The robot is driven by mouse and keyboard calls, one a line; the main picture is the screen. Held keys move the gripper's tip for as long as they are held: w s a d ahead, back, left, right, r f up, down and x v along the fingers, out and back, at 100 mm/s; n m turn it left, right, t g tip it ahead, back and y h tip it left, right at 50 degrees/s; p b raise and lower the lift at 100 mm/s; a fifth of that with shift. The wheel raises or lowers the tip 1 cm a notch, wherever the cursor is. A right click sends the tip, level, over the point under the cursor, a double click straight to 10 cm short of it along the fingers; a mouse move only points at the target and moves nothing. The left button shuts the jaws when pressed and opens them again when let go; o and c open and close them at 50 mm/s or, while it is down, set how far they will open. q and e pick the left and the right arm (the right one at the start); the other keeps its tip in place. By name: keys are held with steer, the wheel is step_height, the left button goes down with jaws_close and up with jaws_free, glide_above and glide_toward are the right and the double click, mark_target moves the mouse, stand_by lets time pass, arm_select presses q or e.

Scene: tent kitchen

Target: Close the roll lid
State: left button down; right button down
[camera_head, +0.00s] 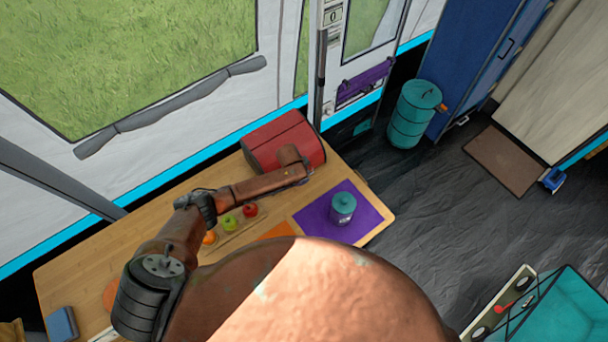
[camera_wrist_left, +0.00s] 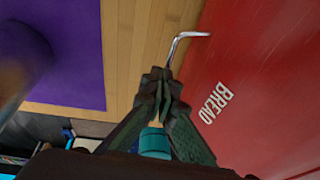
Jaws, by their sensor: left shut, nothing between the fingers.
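The red bread box (camera_head: 275,145) stands at the back of the wooden table, against the tent wall. In the left wrist view its red surface (camera_wrist_left: 260,75) fills the right side and bears the word BREAD. A thin metal handle (camera_wrist_left: 182,42) sticks out beside that surface, just beyond my fingertips. My left gripper (camera_wrist_left: 160,75) is shut and empty, close to the handle; I cannot tell whether it touches it. In the head view my left gripper (camera_head: 305,167) is at the front right of the box. How far the roll lid is open is unclear. My right gripper is not in view.
A teal canister (camera_head: 343,207) stands on a purple mat (camera_head: 372,213) right of the box. Several fruits, including a red one (camera_head: 250,210), lie in front of the box, near my left arm. A blue item (camera_head: 62,322) lies at the table's left end. A teal barrel (camera_head: 413,113) stands on the floor.

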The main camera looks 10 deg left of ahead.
arm_select(q)
steer(key=shift+s+a+r+p, duration=0.1)
steer(key=shift+r+p, duration=0.2)
steer(key=d+p+v, duration=0.1)
steer(key=p+v, duration=0.2)
steer(key=v, duration=1)
steer(key=shift+s+d, duration=0.2)
steer(key=shift+d, duration=0.4)
